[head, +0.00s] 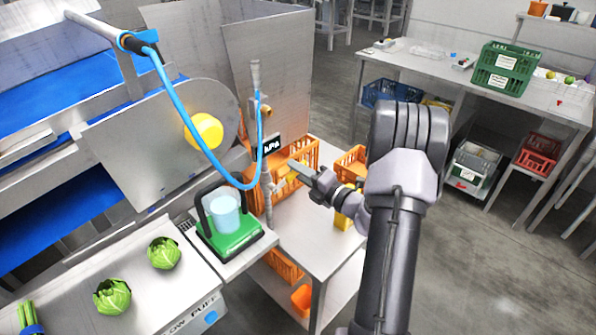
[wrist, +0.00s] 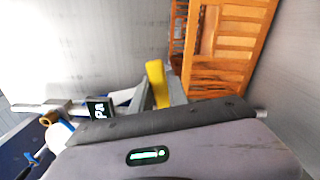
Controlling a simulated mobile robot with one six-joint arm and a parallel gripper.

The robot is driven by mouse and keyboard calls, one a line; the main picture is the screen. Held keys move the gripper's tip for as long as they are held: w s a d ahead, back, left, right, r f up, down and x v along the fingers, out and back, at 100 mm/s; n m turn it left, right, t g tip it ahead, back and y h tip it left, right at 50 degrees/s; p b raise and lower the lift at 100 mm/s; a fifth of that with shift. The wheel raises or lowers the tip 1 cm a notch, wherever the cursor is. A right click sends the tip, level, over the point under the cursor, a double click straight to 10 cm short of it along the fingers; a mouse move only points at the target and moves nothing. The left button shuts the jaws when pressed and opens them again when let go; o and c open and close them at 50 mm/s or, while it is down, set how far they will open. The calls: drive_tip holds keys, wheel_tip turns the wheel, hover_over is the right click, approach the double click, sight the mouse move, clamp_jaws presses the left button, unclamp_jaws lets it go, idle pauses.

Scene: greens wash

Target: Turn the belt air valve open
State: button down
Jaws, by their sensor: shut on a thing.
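The valve's yellow lever (wrist: 157,84) shows in the wrist view, standing between the grey fingers of my gripper (wrist: 160,97). My gripper is shut on it. In the head view my gripper (head: 297,168) reaches left to the air pipe's area, just right of the small black pressure display (head: 271,146). The display also shows in the wrist view (wrist: 100,109). The grey vertical air pipe (head: 267,188) stands beside the display. My gripper hides much of the lever in the head view, and the valve body is not clearly visible.
An orange crate (head: 312,150) stands close behind my gripper; slats of an orange crate (wrist: 228,45) show in the wrist view. A blue hose (head: 196,125) hangs left of the pipe. Open floor lies to the right.

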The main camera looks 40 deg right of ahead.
sight(292, 172)
drive_tip(key=r+n, duration=0.2)
drive_tip(key=shift+a+n+p, duration=0.4)
drive_tip(key=n, duration=0.1)
drive_tip(key=a+r+n, duration=0.1)
drive_tip(key=shift+r+n, duration=0.3)
drive_tip(key=shift+n, duration=0.1)
drive_tip(key=shift+s+a+r+n+b, duration=0.1)
drive_tip(key=shift+a+r+n+b, duration=0.15)
drive_tip(key=shift+a+n, duration=0.45)
drive_tip(key=shift+s+a+r+n+b, duration=0.1)
drive_tip(key=shift+a+r+n, duration=0.3)
drive_tip(key=shift+n, duration=0.55)
drive_tip(key=shift+a+r+n+b, duration=0.25)
drive_tip(key=shift+a+n, duration=0.2)
drive_tip(key=shift+n, duration=0.4)
drive_tip(key=c, duration=1.3)
unclamp_jaws()
drive_tip(key=shift+r, duration=0.1)
drive_tip(key=shift+s, duration=0.1)
